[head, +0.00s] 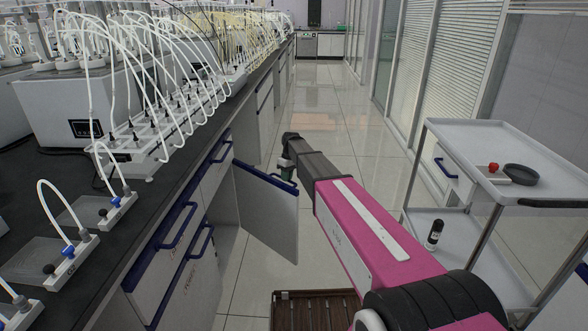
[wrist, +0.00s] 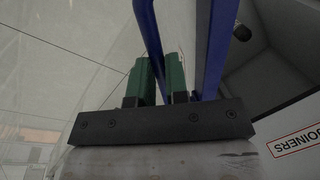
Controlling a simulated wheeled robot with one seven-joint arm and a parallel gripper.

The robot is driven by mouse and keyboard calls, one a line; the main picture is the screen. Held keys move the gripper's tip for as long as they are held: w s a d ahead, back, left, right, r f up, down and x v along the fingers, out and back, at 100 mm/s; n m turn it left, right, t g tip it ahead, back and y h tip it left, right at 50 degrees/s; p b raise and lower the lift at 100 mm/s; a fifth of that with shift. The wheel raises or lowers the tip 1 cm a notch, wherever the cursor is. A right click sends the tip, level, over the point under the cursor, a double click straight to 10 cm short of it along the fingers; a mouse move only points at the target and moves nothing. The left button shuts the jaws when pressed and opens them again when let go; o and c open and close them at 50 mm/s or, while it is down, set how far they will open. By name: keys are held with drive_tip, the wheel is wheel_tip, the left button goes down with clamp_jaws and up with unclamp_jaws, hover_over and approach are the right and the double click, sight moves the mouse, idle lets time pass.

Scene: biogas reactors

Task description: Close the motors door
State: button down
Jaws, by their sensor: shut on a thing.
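A cabinet door (head: 266,212) under the left bench stands swung open into the aisle in the head view. It is pale, with a blue top edge, and I cannot read a name on it. My gripper (head: 287,172) is at the door's far side, by its blue handle (head: 283,181). In the wrist view, the green fingers of my gripper (wrist: 157,82) are close together around a blue bar (wrist: 147,35), which I take for the handle. The fingertips are partly hidden in the head view.
Closed drawers with blue handles (head: 185,258) are left of the open door. A label reading "JOINERS" (wrist: 295,141) shows at right in the wrist view. A grey trolley (head: 480,150) stands on the right. A brown slatted crate (head: 310,312) is on the floor. The aisle beyond is clear.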

drive_tip(key=s+a+m, duration=0.4)
drive_tip(key=s+a, duration=0.3)
drive_tip(key=a, duration=0.3)
drive_tip(key=s+a+m+t, duration=0.1)
drive_tip(key=s+a+m, duration=0.4)
drive_tip(key=a, duration=0.6)
drive_tip(key=shift+s+a+t+y, duration=0.3)
drive_tip(key=shift+s, duration=0.65)
drive_tip(key=c, duration=1.1)
unclamp_jaws()
drive_tip(key=r, duration=0.3)
drive_tip(key=d+r, duration=0.1)
drive_tip(key=r, duration=0.3)
drive_tip(key=d+r, duration=0.1)
drive_tip(key=r, duration=0.2)
drive_tip(key=shift+r, duration=0.3)
